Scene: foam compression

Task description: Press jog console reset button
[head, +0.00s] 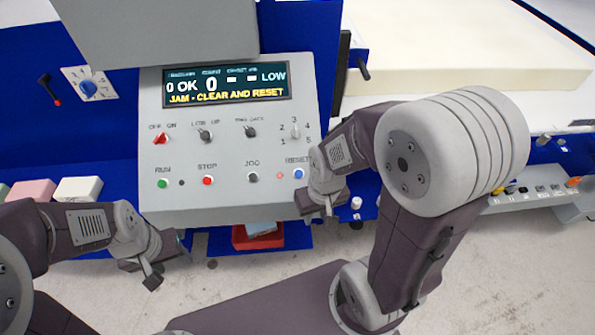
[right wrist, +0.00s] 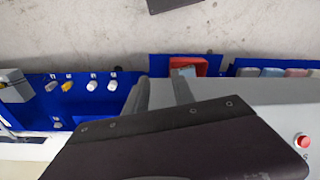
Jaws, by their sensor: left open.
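The grey jog console (head: 225,125) stands ahead, its display reading "JAM - CLEAR AND RESET". The blue reset button (head: 298,174) is at the right end of its lower row. My right gripper (head: 320,213) hangs at the console's lower right edge, just below and right of that button, apart from it in the picture. Its two fingers stand apart with nothing between them, also in the right wrist view (right wrist: 161,95). The reset button is not visible there; a red button (right wrist: 302,141) is. My left gripper (head: 168,268) is open and empty, below the console's lower left corner.
Green run (head: 162,183), red stop (head: 208,180) and jog (head: 252,177) buttons share the lower row. A red bin (head: 258,238) sits below the console. Foam blocks (head: 78,189) lie left. A large cream foam slab (head: 450,55) lies behind my right arm. Floor in front is clear.

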